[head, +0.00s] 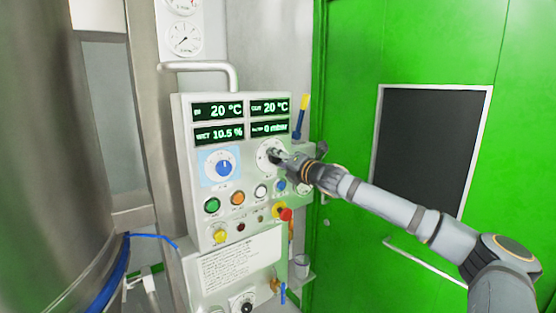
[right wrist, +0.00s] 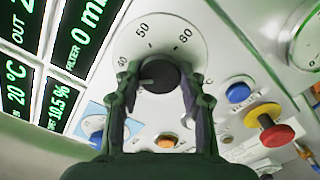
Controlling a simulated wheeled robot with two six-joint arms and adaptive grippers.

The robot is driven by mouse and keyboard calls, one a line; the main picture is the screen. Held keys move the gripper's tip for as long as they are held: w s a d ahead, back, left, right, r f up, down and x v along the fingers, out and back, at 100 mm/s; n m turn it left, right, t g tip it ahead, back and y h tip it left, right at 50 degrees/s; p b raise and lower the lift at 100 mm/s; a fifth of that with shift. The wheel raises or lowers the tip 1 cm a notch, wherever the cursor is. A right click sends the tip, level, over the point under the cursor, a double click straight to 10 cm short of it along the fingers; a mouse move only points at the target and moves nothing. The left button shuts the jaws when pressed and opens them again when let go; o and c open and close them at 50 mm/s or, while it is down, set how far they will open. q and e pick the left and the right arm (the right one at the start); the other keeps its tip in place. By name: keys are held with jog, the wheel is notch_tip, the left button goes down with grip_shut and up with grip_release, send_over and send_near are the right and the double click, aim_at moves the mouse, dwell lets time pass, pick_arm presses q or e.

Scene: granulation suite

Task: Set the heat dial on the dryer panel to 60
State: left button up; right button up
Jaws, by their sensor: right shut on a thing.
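The dryer panel (head: 182,130) stands ahead, with a round white dial plate (head: 264,148) at its upper right. In the right wrist view the plate (right wrist: 160,32) shows 40, 50 and a further number that looks like 60 or 80. Its black knob (right wrist: 158,75) has a pale mark that seems to point left, near or below the 40. My right gripper (head: 279,157) is at this dial; its fingers (right wrist: 158,88) are shut on the knob from both sides. In the head view the gripper hides most of the knob. My left gripper is not in view.
A blue knob (head: 222,168) on a light blue plate sits left of the dial. Below are green (head: 212,205), orange and white buttons. A red button on yellow (head: 284,213) and a blue button (right wrist: 238,92) are close to my gripper. A handle (head: 200,66) juts above.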

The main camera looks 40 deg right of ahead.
jog(key=m+b, duration=0.5)
jog(key=m, duration=1.8)
jog(key=shift+f+m, duration=0.1)
jog(key=shift+m, duration=0.2)
jog(key=shift+m+b, duration=0.7)
jog(key=shift+m, duration=0.9)
jog(key=o, duration=1.2)
jog(key=shift+c, duration=0.2)
